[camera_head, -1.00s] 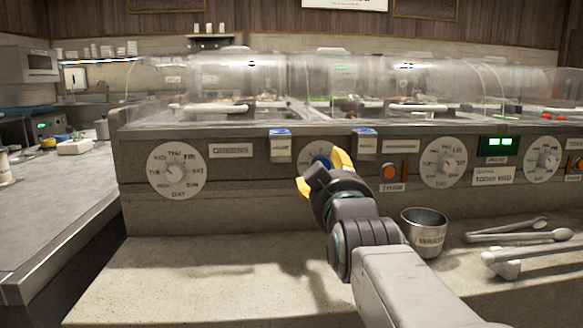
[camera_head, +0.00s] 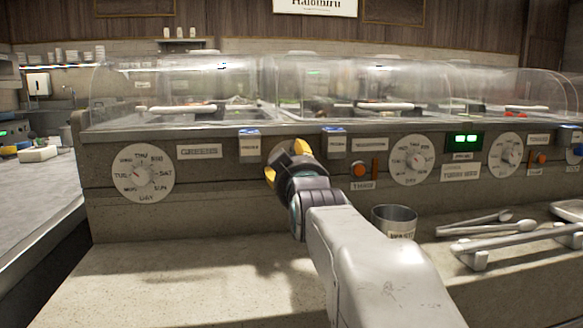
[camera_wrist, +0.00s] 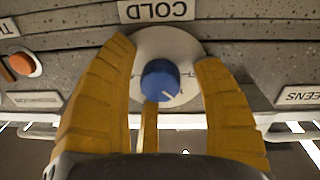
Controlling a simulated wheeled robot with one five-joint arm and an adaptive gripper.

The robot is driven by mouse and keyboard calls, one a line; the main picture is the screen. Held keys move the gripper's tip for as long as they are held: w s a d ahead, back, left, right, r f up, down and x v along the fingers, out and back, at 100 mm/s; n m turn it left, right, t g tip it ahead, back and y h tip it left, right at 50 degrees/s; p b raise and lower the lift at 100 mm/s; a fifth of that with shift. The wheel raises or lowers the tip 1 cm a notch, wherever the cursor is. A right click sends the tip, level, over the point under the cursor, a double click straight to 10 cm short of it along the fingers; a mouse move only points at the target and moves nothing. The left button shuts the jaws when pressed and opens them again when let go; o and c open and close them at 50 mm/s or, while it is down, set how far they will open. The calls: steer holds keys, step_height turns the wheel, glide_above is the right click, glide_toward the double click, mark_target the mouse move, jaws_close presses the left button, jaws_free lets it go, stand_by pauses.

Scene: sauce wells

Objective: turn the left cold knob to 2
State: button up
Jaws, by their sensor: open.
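In the wrist view, which shows the panel upside down, a blue knob (camera_wrist: 158,80) sits on a round white dial (camera_wrist: 185,48) beside a COLD label (camera_wrist: 157,11). A pale pointer mark shows on the knob's lower right in this picture; the dial's numbers are unreadable. My gripper (camera_wrist: 166,58) is open, with a yellow finger on either side of the knob. Gaps show between the knob and both fingers. In the head view, my gripper (camera_head: 284,162) is at the counter's front panel and hides the knob there.
Day dials stand left (camera_head: 142,173) and right (camera_head: 412,160) on the panel. An orange switch (camera_head: 359,169) is right of my gripper. A metal cup (camera_head: 394,221) and tongs (camera_head: 495,242) rest on the ledge. The ledge's left part (camera_head: 170,270) is clear.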

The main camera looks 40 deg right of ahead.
steer(key=shift+o, duration=0.2)
steer(key=c, duration=1.3)
steer(key=shift+o, duration=0.2)
steer(key=shift+f+m, duration=0.1)
steer(key=shift+m, duration=0.2)
steer(key=m, duration=0.4)
steer(key=shift+a+m+y, duration=0.1)
steer(key=shift+m+y, duration=0.2)
steer(key=shift+m, duration=1.7)
